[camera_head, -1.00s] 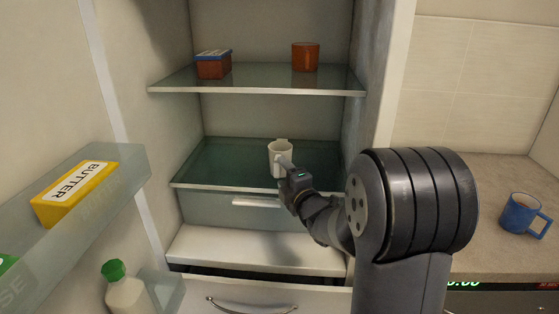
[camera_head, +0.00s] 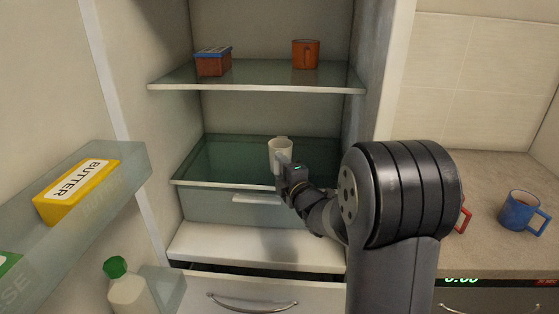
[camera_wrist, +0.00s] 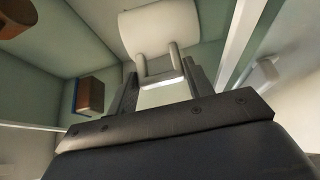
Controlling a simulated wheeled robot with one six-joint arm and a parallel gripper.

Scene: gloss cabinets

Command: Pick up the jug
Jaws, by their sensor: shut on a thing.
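The jug (camera_head: 280,153) is a small white vessel at the lower glass shelf of the open fridge. It looks upright in the head view. In the wrist view the white jug (camera_wrist: 160,28) fills the top middle, with its handle between the fingers. My gripper (camera_head: 284,166) reaches in from the front right and is shut on the jug's handle. The fingers also show in the wrist view (camera_wrist: 160,88). I cannot tell for sure whether the jug's base touches the shelf.
The lower shelf (camera_head: 220,160) is otherwise bare. The upper shelf (camera_head: 255,78) holds a brown box with a blue lid (camera_head: 212,62) and an orange mug (camera_head: 305,54). The door at left carries butter (camera_head: 76,192) and a bottle (camera_head: 128,290). A blue mug (camera_head: 521,211) stands on the right counter.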

